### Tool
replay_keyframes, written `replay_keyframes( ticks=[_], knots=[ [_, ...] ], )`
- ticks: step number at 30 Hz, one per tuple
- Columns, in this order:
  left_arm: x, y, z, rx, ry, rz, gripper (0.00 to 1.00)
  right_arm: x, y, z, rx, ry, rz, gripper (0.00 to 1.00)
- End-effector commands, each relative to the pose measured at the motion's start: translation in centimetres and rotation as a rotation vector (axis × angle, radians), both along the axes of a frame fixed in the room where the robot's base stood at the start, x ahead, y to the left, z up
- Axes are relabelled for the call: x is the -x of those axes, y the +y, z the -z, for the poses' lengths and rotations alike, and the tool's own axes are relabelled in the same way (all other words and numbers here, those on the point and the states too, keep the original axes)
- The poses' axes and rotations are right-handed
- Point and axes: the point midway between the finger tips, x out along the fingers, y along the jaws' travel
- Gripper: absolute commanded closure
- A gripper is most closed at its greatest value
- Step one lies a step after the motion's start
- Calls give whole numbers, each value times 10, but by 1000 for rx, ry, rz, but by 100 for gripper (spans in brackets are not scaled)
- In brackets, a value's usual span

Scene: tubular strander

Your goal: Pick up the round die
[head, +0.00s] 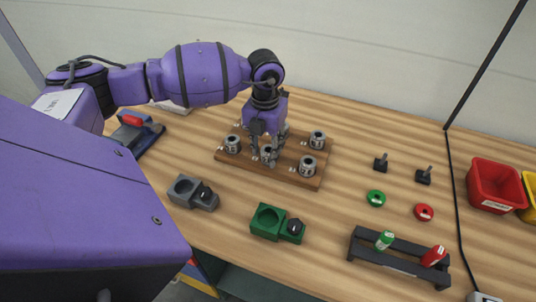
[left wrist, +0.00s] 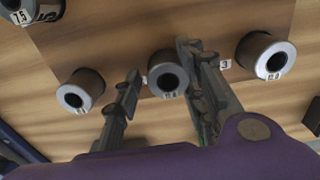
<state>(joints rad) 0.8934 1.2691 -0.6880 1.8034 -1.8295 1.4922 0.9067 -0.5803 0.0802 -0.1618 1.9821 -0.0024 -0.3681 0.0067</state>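Several round metal dies with a bore and a small number label stand on a wooden board (head: 248,172). One die (head: 267,152) stands mid-board between the fingers of my left gripper (head: 264,158). In the left wrist view this die (left wrist: 168,75) sits between the two fingers, which point down either side of it. The left finger shows a small gap to it; contact on the right is unclear. The gripper looks open around it. Other dies stand at the board's left (head: 232,144), back right (head: 317,139) and front right (head: 308,165). My right gripper is not in view.
A grey holder (head: 183,190) and a green holder (head: 267,220) stand in front of the board. To the right are a black rack (head: 395,262), a green ring (head: 376,198), a red ring (head: 424,212), two black pegs and a red bin (head: 492,187).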

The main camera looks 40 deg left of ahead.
Motion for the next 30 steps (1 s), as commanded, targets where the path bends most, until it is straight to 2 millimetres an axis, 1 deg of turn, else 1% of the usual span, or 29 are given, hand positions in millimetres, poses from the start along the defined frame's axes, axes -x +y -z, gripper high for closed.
replay_keyframes(
  ticks=[1, 3, 7, 8, 15, 16, 17, 30],
  knots=[
    [0, 0, 5, 0, 1, -1, 62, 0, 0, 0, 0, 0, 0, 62],
    [0, 0, 7, 0, -1, 0, 62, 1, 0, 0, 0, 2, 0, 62],
    [0, 0, 7, 0, -1, 0, 62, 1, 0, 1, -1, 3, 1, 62],
    [0, 0, 7, 0, 0, 0, 63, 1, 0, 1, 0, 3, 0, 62],
    [0, 0, 7, 0, 0, 0, 95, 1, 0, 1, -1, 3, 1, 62],
    [0, 0, 7, 0, 0, 0, 99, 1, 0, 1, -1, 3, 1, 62],
    [0, 0, 7, 0, 0, 0, 100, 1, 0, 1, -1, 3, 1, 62],
    [-1, 0, 4, -1, -3, 0, 100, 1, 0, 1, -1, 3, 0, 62]
  ],
)
